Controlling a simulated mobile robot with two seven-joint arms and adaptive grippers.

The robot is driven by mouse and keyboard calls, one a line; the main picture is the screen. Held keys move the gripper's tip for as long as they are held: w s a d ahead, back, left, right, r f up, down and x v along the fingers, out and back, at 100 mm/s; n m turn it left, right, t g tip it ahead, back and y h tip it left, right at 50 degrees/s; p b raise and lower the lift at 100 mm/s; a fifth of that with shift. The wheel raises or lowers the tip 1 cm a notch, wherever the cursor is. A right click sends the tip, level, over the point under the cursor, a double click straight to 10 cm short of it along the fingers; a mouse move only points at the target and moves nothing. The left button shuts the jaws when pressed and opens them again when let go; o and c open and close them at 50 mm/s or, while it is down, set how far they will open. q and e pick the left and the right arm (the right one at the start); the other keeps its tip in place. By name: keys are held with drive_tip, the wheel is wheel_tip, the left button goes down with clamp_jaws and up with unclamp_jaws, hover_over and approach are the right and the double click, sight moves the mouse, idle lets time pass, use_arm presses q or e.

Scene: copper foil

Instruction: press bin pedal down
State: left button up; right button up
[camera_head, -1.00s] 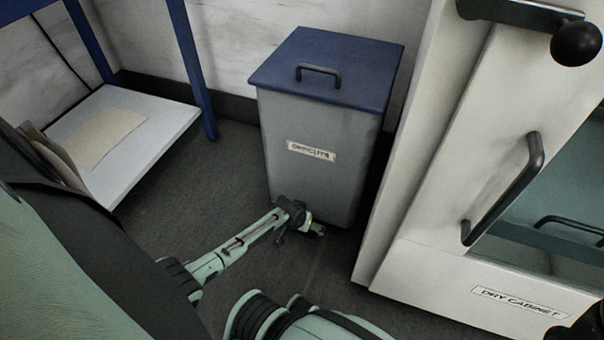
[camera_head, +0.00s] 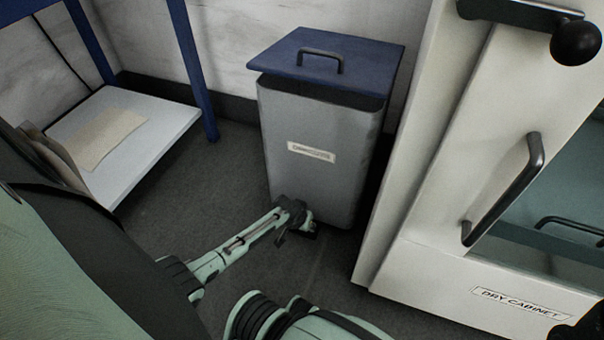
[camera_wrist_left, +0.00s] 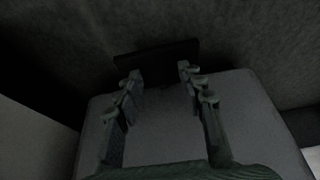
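The grey bin (camera_head: 315,125) stands upright by the wall, with a pale label on its front. Its blue lid (camera_head: 365,75) is raised, with a dark gap under its front edge. My left gripper (camera_head: 298,228) is low at the foot of the bin's front. In the left wrist view my left gripper (camera_wrist_left: 158,80) has its fingers apart, with nothing clasped between them. A dark plate that looks like the pedal (camera_wrist_left: 155,55) lies just beyond and between the fingertips; contact cannot be made out. In the head view the gripper largely hides the pedal.
The white dry cabinet (camera_head: 440,285) stands close to the right of the bin. A blue-legged rack (camera_head: 195,80) with a white low shelf (camera_head: 165,125) is at the left. Dark floor (camera_head: 215,175) is open between shelf and bin.

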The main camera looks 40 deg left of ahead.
sight(301, 231)
use_arm(q)
drive_tip(key=shift+s+f, duration=0.3)
drive_tip(key=shift+f, duration=0.05)
clamp_jaws()
drive_tip(key=shift+s+d+f+t, duration=0.1)
drive_tip(key=shift+s+f+t, duration=0.1)
drive_tip(key=shift+f, duration=0.45)
drive_tip(key=shift+s+d+f+t, duration=0.1)
drive_tip(key=shift+s+f, duration=0.05)
drive_tip(key=shift+f, duration=0.45)
drive_tip(key=shift+f+b, duration=0.4)
drive_tip(key=shift+c, duration=1)
unclamp_jaws()
drive_tip(key=shift+w+r, duration=0.1)
drive_tip(key=shift+r, duration=0.1)
drive_tip(key=o, duration=0.5)
drive_tip(key=shift+c, duration=0.2)
drive_tip(key=o, duration=1.7)
drive_tip(key=shift+w+a+r, duration=0.1)
drive_tip(key=shift+w+r, duration=0.05)
